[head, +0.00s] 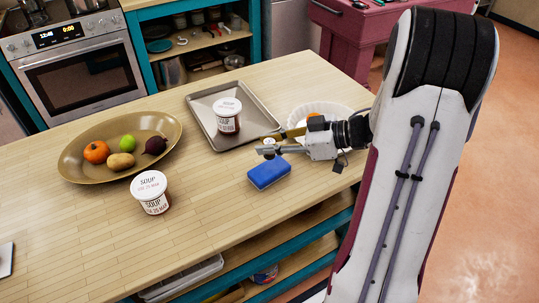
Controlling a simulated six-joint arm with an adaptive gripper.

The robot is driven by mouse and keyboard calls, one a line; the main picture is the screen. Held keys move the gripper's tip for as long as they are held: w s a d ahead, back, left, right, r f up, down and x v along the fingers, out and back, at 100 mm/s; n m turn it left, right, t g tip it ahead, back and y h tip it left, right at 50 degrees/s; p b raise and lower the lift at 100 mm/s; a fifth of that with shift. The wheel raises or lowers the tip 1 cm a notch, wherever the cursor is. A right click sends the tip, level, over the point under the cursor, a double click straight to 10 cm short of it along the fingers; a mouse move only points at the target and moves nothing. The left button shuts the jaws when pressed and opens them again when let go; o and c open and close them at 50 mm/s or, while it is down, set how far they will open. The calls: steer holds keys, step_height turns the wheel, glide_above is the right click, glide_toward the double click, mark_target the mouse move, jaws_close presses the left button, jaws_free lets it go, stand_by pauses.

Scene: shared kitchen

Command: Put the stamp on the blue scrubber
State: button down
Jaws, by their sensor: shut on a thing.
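The blue scrubber (269,177) lies flat on the wooden table, in front of the metal tray. My gripper (268,149) reaches in from the right and is just above and behind the scrubber in the picture. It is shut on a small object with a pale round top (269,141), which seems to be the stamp. The fingers hide most of this object, and its lower end cannot be made out. I see a gap in the picture between the gripper and the scrubber, but their true height difference is hard to tell.
A metal tray (199,107) holds a soup tub (227,122). A white bowl (330,108) stands behind my gripper. A brown oval platter (72,172) with fruit and vegetables is left, near another soup tub (151,198). The table front is largely clear.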

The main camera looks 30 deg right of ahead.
mark_target(269, 156)
steer(key=shift+f, duration=0.25)
steer(key=shift+f, duration=1.9)
steer(key=shift+f, duration=0.1)
steer(key=c, duration=1.8)
jaws_free()
steer(key=shift+d, duration=0.1)
steer(key=shift+v, duration=6.05)
